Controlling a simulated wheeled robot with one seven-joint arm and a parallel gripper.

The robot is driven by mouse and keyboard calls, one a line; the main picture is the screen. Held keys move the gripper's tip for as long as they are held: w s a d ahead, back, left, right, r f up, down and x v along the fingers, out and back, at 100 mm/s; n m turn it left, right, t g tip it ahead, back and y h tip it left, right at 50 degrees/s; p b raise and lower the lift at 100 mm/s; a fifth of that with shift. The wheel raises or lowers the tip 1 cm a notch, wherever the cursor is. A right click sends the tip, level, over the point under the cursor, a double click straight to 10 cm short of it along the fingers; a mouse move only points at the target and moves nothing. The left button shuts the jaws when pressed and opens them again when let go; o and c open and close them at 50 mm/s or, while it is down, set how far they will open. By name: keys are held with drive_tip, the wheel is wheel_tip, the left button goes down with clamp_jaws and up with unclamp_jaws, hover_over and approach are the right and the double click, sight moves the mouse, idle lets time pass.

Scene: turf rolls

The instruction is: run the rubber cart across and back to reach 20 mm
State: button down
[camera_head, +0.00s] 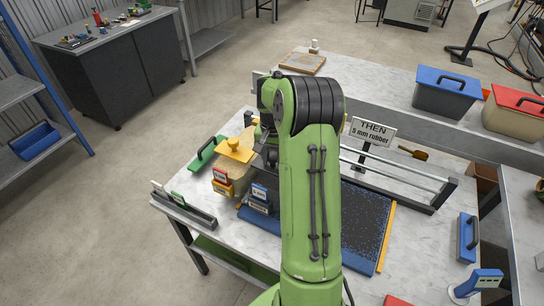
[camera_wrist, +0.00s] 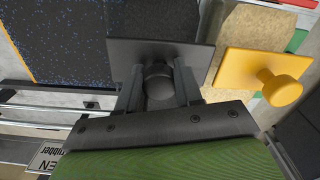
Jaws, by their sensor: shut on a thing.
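My gripper (camera_wrist: 160,88) is shut on the round dark knob of a flat black plate (camera_wrist: 135,52), which appears to be the rubber cart. In the head view my green arm hides most of the gripper and this plate. The speckled dark rubber (camera_head: 365,222) lies on the table, partly behind my arm; in the wrist view the speckled rubber (camera_wrist: 65,40) is left of the plate. A yellow plate with a yellow knob (camera_head: 235,148) is to the left of my arm. It also shows right of my gripper in the wrist view (camera_wrist: 242,70). No thickness reading is legible.
A sign reading "THEN 5 mm rubber" (camera_head: 371,133) stands behind metal rails (camera_head: 400,170). A blue-handled tool (camera_head: 467,238) lies at right.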

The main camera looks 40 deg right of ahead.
drive_tip(key=s+d, duration=0.5)
drive_tip(key=s, duration=0.9)
drive_tip(key=s+d, duration=0.5)
drive_tip(key=s, duration=0.9)
drive_tip(key=s+d, duration=0.5)
drive_tip(key=s, duration=0.9)
drive_tip(key=shift+r, duration=0.1)
drive_tip(key=c, duration=0.7)
unclamp_jaws()
drive_tip(key=shift+s, duration=0.15)
drive_tip(key=shift+c, duration=0.2)
wheel_tip(320, 180, up, 16)
drive_tip(key=p, duration=0.3)
drive_tip(key=shift+p, duration=0.35)
drive_tip(key=shift+w, duration=0.2)
